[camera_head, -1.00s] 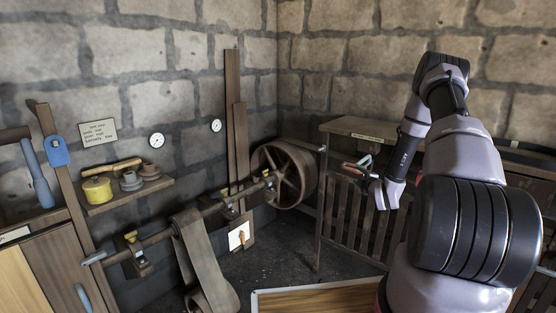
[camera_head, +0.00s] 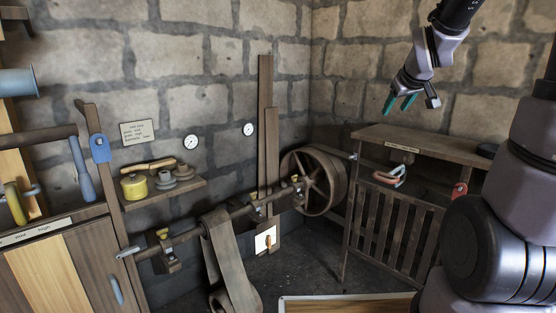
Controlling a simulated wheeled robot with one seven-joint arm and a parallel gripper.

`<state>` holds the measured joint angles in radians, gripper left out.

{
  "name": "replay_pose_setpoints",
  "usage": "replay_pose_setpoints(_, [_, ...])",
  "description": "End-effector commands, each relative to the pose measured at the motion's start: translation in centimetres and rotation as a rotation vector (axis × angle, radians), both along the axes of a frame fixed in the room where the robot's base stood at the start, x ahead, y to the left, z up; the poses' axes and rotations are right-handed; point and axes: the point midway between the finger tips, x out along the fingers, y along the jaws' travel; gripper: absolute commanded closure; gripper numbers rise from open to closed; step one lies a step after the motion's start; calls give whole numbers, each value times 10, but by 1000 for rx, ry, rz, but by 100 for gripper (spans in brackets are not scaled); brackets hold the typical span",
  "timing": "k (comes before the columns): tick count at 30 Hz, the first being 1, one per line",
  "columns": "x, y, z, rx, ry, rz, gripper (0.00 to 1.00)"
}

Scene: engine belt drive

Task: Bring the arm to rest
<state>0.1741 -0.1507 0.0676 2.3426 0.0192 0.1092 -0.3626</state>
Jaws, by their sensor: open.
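My gripper (camera_head: 399,104) hangs at the end of my raised arm at the upper right, in front of the stone wall.
A spoked wheel (camera_head: 316,183) sits on a shaft in the corner, with a loose brown belt (camera_head: 229,262) hanging from the shaft at the left. A shelf (camera_head: 165,194) holds a yellow spool (camera_head: 134,186). A wooden panel (camera_head: 345,304) lies at the bottom. Open space surrounds my gripper.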

Motion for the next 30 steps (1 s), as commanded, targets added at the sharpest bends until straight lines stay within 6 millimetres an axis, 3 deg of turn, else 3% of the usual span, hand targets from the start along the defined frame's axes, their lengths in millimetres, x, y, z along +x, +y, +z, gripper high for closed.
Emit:
replay_pose_setpoints(3, [-58,24,24,151,41,-83,42])
replay_pose_setpoints(9, [-153,59,41,405,140,-213,42])
replay_pose_setpoints(12, [-190,72,42,503,186,-260,42])
replay_pose_setpoints(15, [-215,81,42,570,222,-291,42])
replay_pose_setpoints(20, [-231,87,41,613,251,-313,42])
replay_pose_setpoints(30, [-231,87,41,613,252,-314,42])
